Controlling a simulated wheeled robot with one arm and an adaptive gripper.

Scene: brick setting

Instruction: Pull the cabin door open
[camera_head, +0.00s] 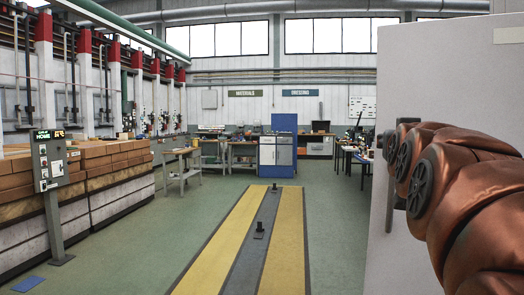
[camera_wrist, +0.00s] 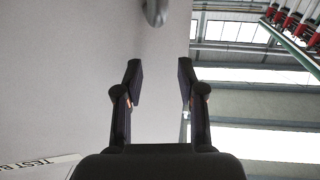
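The cabin door (camera_head: 420,90) is a large pale grey panel at the right of the head view. In the wrist view it fills the left and middle as a plain surface (camera_wrist: 60,70). A grey metal handle (camera_head: 390,190) stands upright near its left edge, partly hidden by my arm. In the wrist view a rounded end of the handle (camera_wrist: 156,12) shows at the top, beyond my fingertips. My gripper (camera_wrist: 160,70) is open, with two dark fingers apart and nothing between them. In the head view my copper-coloured arm hides most of the gripper.
A label (camera_wrist: 38,164) shows on the pale surface at lower left in the wrist view. The green floor (camera_head: 340,230) left of the door is clear, with a yellow-and-grey track (camera_head: 212,262). A control post (camera_head: 50,185) and brick stacks (camera_head: 110,165) stand at left.

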